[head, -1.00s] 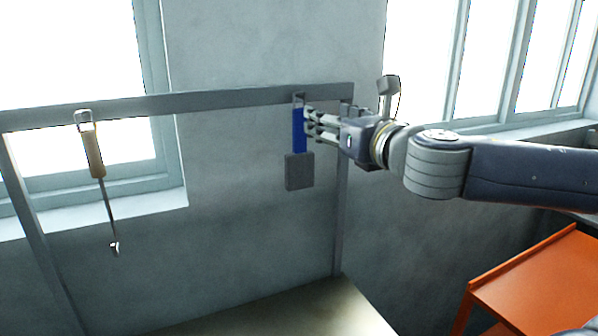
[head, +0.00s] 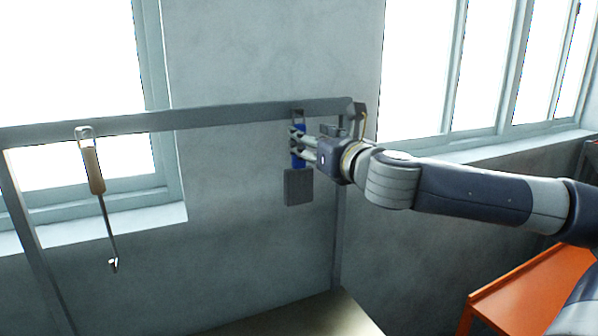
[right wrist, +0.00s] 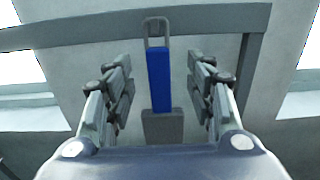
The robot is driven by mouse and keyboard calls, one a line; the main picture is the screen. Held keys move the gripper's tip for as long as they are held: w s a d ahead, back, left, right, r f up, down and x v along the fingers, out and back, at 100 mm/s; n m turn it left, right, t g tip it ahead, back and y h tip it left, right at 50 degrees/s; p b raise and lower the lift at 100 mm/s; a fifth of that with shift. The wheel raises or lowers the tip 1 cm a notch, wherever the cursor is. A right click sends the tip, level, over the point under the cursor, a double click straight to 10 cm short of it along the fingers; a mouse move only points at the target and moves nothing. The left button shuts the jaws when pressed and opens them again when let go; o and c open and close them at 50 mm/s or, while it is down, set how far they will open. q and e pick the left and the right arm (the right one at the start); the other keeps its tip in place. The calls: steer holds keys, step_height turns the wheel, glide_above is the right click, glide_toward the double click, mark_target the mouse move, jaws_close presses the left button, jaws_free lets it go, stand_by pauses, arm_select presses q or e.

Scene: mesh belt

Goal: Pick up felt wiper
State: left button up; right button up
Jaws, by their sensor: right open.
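The felt wiper has a blue handle (head: 298,158) and a grey felt pad (head: 298,187). It hangs upright by a metal loop from the grey rail in the head view. In the right wrist view the wiper (right wrist: 160,82) stands between my open fingers, with a gap on each side. My right gripper (head: 297,146) is at the handle, its fingers partly covering the blue in the head view. The right gripper also shows in the right wrist view (right wrist: 160,92), open and empty. My left gripper is not in view.
The grey rail frame (head: 220,117) spans the scene before the wall. A hook tool with a tan handle (head: 93,170) hangs at its left. An orange table (head: 515,285) stands at the lower right. A pale surface (head: 300,316) lies below the rail.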

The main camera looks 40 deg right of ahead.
steer(key=p+x, duration=0.2)
steer(key=x, duration=0.2)
steer(key=shift+w+f, duration=0.1)
steer(key=shift+w, duration=0.25)
steer(key=shift+c, duration=1.3)
steer(key=c, duration=0.9)
